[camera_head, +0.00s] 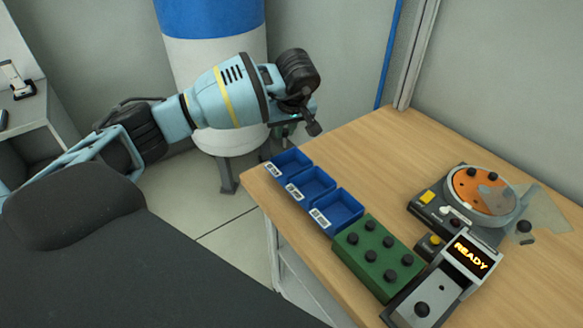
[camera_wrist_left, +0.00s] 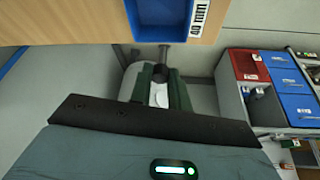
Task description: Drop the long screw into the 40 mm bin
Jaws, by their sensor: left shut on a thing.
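The screw shows a dark round head and a thin grey shank (camera_wrist_left: 163,54) pointing towards the top of the picture. The blue 40 mm bin (camera_wrist_left: 165,14) is at the top of that view, beyond the screw and apart from it, its label on the right. The head view has three blue bins in a row; their labels are too small to read there. My right gripper is not in view.
The wooden table (camera_head: 365,150) carries the bins, a green block (camera_head: 378,258) with several black knobs, a round orange-topped device (camera_head: 485,190) and a READY display (camera_head: 470,256). A blue and white drum (camera_head: 212,60) stands behind my left arm. The table behind the bins is clear.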

